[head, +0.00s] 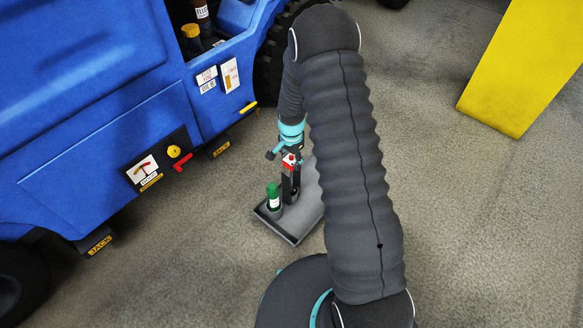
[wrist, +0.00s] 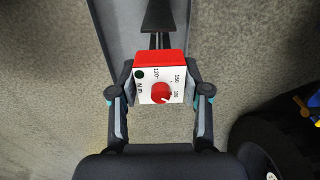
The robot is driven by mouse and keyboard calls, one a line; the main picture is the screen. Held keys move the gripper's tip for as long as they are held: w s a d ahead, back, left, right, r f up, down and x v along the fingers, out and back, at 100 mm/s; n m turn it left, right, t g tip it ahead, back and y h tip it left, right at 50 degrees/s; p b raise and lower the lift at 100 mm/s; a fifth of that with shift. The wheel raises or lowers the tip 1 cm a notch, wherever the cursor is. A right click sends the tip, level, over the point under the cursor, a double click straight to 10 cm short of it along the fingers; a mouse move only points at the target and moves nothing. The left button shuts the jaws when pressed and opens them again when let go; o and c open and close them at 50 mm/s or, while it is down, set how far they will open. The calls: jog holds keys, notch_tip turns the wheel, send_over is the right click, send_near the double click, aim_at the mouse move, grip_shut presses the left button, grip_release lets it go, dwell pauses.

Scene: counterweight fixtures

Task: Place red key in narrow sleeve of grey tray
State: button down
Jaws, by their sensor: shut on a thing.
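The red key (wrist: 173,58) has a red body and a white face with a red dial, seen in the wrist view. My gripper (wrist: 161,82) is shut on it, one finger on each side. In the head view, the red key (head: 290,161) is above the grey tray (head: 297,231), in my gripper (head: 285,157). A dark upright part shows below the key; I cannot tell whether it is the key's shank or a sleeve. The tray (wrist: 107,20) also shows at the top of the wrist view. The narrow sleeve cannot be made out clearly.
A green-topped item (head: 273,192) stands in the tray's left part. A large blue vehicle (head: 95,95) with jack labels is close on the left. A yellow block (head: 521,68) is at upper right. The concrete floor right of my arm is open.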

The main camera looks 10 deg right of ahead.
notch_tip(320, 180, down, 4)
jog(key=shift+f, duration=0.1)
jog(key=c, duration=0.5)
grip_release()
jog(key=shift+c, duration=0.2)
